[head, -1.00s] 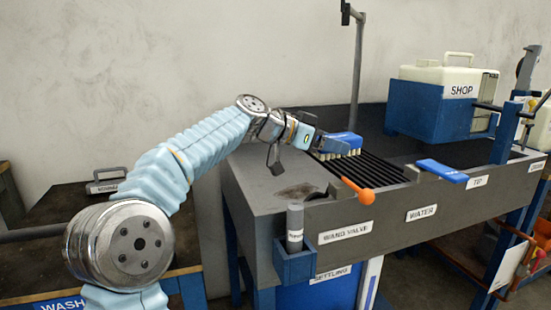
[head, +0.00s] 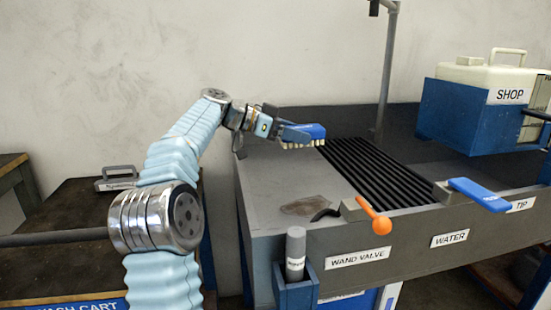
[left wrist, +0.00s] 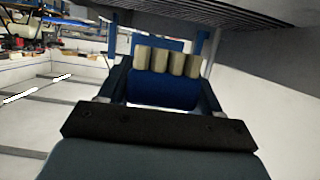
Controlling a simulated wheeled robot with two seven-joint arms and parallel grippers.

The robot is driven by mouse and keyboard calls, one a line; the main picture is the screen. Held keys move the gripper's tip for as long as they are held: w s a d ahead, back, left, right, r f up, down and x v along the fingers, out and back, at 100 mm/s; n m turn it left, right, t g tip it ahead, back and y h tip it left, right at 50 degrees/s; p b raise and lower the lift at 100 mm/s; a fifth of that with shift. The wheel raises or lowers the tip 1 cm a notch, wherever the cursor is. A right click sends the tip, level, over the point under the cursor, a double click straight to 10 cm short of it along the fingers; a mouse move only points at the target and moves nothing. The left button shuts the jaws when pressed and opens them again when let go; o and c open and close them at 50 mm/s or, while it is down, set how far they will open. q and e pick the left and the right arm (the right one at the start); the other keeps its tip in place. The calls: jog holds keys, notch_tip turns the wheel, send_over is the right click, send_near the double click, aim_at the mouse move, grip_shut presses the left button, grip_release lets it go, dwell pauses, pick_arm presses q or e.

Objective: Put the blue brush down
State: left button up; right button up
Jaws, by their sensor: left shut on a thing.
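The blue brush (head: 303,132) has a blue body and pale bristle tufts along its lower side. My left gripper (head: 282,131) is shut on it and holds it above the back left part of the grey wash sink, left of the black slatted grate. In the left wrist view the brush (left wrist: 165,92) sits between the two fingers (left wrist: 163,88), with several pale tufts showing. The bristles look close to the sink's flat surface, but I cannot tell whether they touch it. My right gripper is not in view.
The sink (head: 262,207) has a black grate (head: 375,172), an orange-knobbed valve lever (head: 375,217) and a blue lever (head: 478,193) on its front edge. A grey bottle (head: 295,250) stands in a blue holder. A white SHOP container (head: 490,75) sits at right. The flat left surface is mostly clear.

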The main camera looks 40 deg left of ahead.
pick_arm(q)
jog(key=a, duration=0.1)
jog(key=a+f, duration=0.1)
jog(key=a, duration=0.1)
jog(key=shift+w+p, duration=0.2)
jog(key=shift+p, duration=0.2)
send_over(274, 171)
notch_tip(274, 171, down, 6)
jog(key=shift+w+d+r, duration=0.1)
jog(key=shift+r, duration=0.1)
jog(key=f, duration=0.3)
jog(key=shift+a+f, duration=0.1)
jog(key=shift+a, duration=0.1)
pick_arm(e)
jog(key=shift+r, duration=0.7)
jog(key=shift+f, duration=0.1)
pick_arm(q)
jog(key=o, duration=0.7)
jog(key=shift+f, duration=0.1)
jog(key=shift+c, duration=0.2)
jog(key=o, duration=0.5)
jog(key=shift+c, duration=0.2)
